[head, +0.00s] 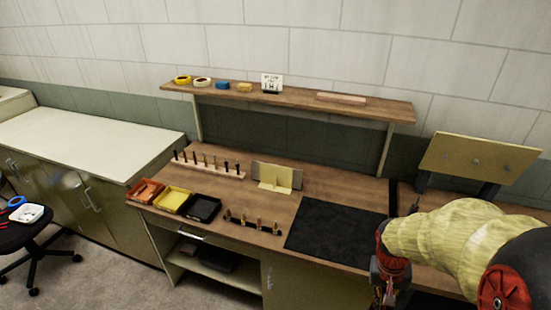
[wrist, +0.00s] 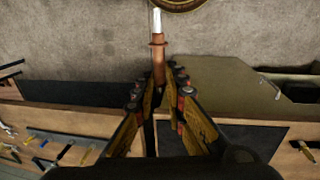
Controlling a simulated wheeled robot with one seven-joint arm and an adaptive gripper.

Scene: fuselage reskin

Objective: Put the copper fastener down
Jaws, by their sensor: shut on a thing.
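My gripper (wrist: 158,84) is shut on the copper fastener (wrist: 158,55) in the wrist view. The fastener is a slim copper-coloured pin with a collar and a pale tip, pointing away from the fingers. In the head view my gripper (head: 384,287) is at the lower right, by the front edge of the bench, right of the black mat (head: 335,238). The fastener cannot be made out in the head view. A dark strip (head: 250,224) with several small upright fasteners stands left of the mat.
An orange tray (head: 146,190), a yellow tray (head: 172,200) and a black tray (head: 203,208) line the bench's left front. Behind are a wooden rack (head: 208,167) of several pins and a cream holder (head: 277,178). A yellow panel (head: 478,158) stands at right. The mat looks clear.

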